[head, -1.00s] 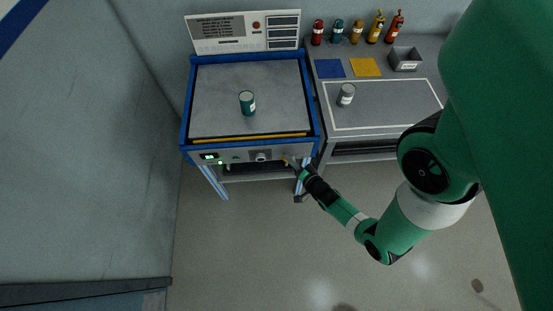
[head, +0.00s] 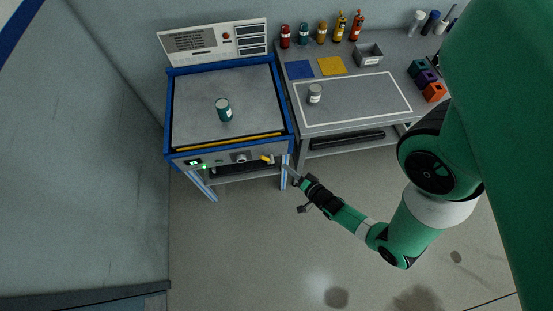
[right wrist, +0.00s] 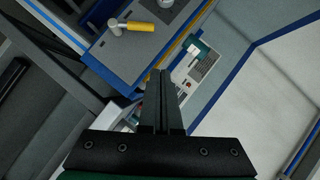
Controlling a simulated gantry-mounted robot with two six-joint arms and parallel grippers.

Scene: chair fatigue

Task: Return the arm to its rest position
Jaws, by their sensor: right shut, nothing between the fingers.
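My right gripper (head: 288,170) is shut and empty, just off the front panel of the blue-framed test bench (head: 168,115). In the right wrist view its fingers (right wrist: 162,75) are together with nothing between them. A yellow-handled lever (head: 267,158) sits on the front panel, apart from the fingers; it also shows in the right wrist view (right wrist: 139,26). My right arm reaches in from the right of the head view. My left gripper is not in view.
A teal can (head: 224,110) stands on the bench top. A grey can (head: 314,93) stands on the side table (head: 350,108). Blue (head: 299,70) and yellow (head: 332,66) squares, a grey bin (head: 368,55) and several bottles are behind it. The floor in front is clear.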

